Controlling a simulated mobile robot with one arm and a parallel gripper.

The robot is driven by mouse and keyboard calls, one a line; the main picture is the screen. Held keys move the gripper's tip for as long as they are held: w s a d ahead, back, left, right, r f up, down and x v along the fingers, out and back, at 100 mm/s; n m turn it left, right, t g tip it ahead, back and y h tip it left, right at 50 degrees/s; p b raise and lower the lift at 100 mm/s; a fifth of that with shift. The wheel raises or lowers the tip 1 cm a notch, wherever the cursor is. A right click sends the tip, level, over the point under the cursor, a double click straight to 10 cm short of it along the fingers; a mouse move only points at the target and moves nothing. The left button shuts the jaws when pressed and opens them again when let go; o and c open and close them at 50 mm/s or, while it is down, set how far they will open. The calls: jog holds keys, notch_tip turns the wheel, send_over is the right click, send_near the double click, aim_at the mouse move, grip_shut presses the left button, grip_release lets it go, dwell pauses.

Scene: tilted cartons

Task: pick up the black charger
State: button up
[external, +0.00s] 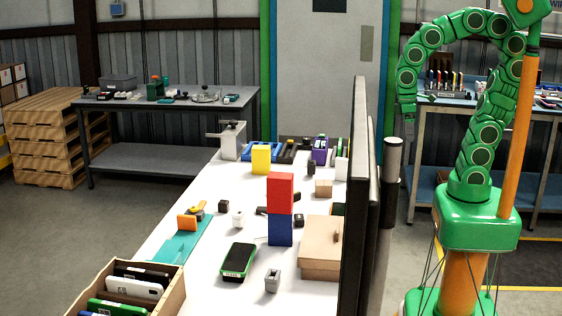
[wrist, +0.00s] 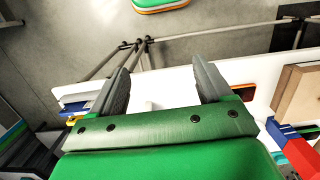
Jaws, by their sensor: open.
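Small black blocks that look like chargers are on the white table in the external view: one (external: 223,206) left of the red and blue boxes, another (external: 311,167) farther back. I cannot tell for certain which is the black charger. My gripper (wrist: 163,68) is open in the wrist view, with two dark fingers spread and nothing held between them. The white table (wrist: 170,88) lies beyond the fingers. I make out no black charger in the wrist view. In the external view my green arm curves above the right side, and its fingers are not clear.
A red box (external: 280,193) is stacked on a blue box (external: 280,230) mid-table. A cardboard box (external: 320,262), a green-edged black device (external: 237,261) and a yellow box (external: 261,159) stand around it. A tall dark panel (external: 360,200) edges the table's right side. An open carton (external: 170,298) is front left.

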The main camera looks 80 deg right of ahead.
jog(key=w+d+f, duration=0.2)
jog(key=w, duration=0.6)
jog(key=w+d+f, duration=0.1)
jog(key=w, duration=0.7)
jog(key=t, duration=0.1)
send_over(312, 168)
jog(key=s+d, duration=0.1)
jog(key=d, duration=0.1)
notch_tip(312, 168, down, 10)
jog(key=shift+s+a+f, duration=0.1)
jog(key=shift+a+f, duration=0.05)
jog(key=shift+f, duration=0.1)
jog(key=shift+w+f, duration=0.2)
jog(key=shift+f, duration=0.2)
jog(key=shift+w+d+f, duration=0.1)
jog(key=shift+w+f, duration=0.1)
jog(key=shift+f, duration=1.05)
jog(key=shift+w+d+f, duration=0.1)
jog(key=shift+w+f, duration=0.1)
jog(key=shift+f, duration=1)
jog(key=shift+w+d+f, duration=0.1)
jog(key=shift+w+f, duration=0.1)
jog(key=shift+f, duration=1.05)
jog(key=c, duration=1.1)
jog(key=shift+o, duration=0.2)
jog(key=shift+r, duration=0.1)
